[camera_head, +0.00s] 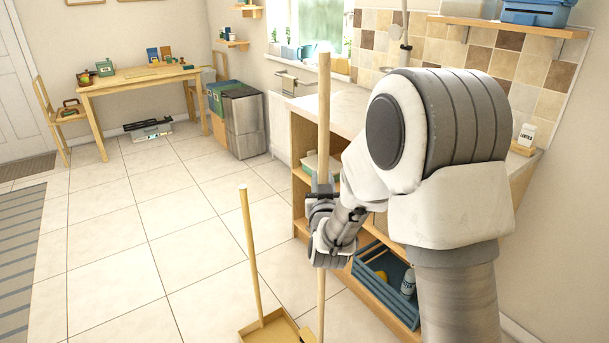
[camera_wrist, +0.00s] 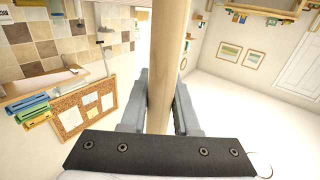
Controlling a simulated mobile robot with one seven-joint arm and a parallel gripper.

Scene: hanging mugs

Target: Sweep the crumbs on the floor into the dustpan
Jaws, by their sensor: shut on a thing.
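My gripper (camera_head: 322,187) is shut on an upright wooden broom handle (camera_head: 323,110). In the wrist view the handle (camera_wrist: 166,60) runs between the two fingers of my gripper (camera_wrist: 160,105). The lower end of the broom is cut off by the bottom edge of the head view, so its brush is out of sight. A yellowish dustpan (camera_head: 268,329) with a long upright wooden stick (camera_head: 250,250) stands on the tiled floor, just left of the broom handle. I cannot make out any crumbs.
A wooden counter unit with open shelves (camera_head: 300,190) stands right of the broom, with a blue crate (camera_head: 385,280) low in it. A wooden table (camera_head: 140,80), a chair (camera_head: 60,115) and a grey bin (camera_head: 240,120) stand at the back. The tiled floor (camera_head: 130,240) on the left is clear.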

